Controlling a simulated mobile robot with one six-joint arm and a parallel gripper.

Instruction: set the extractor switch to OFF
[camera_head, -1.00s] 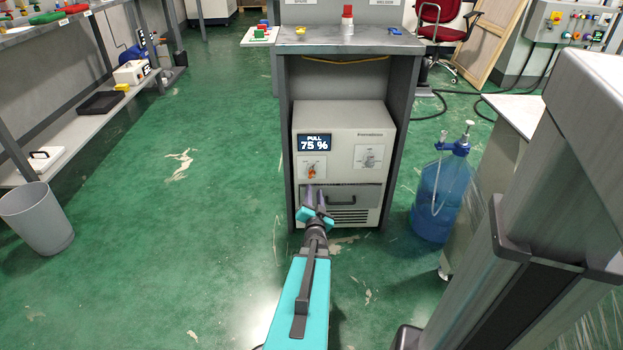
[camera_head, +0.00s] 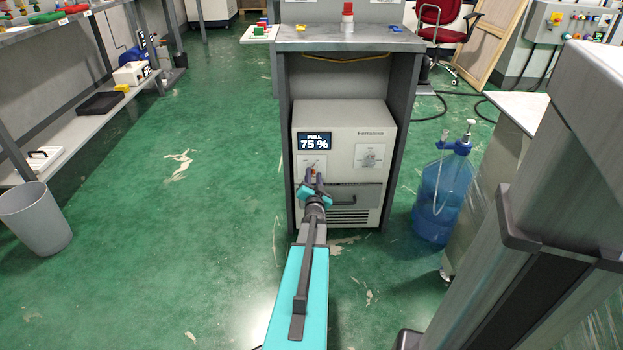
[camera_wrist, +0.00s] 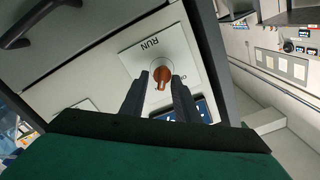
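The extractor (camera_head: 345,117) is a pale box in the grey bench's lower bay, with a lit display (camera_head: 314,142) reading "PULL 75 %". Its orange rotary switch (camera_wrist: 161,76) sits on a white plate (camera_wrist: 140,55) in the wrist view. "RUN" is printed on the plate; another label at the right is mostly covered by a finger. My gripper (camera_head: 312,181) is at the switch in the head view and partly hides it. In the wrist view its dark fingers are open, one on each side of the knob, with gaps visible. Contact with the knob is not visible.
A second knob (camera_head: 370,156) is on the panel's right. A drawer with a dark handle (camera_wrist: 35,22) lies below the switch. The bench's side walls (camera_head: 400,150) flank the extractor.

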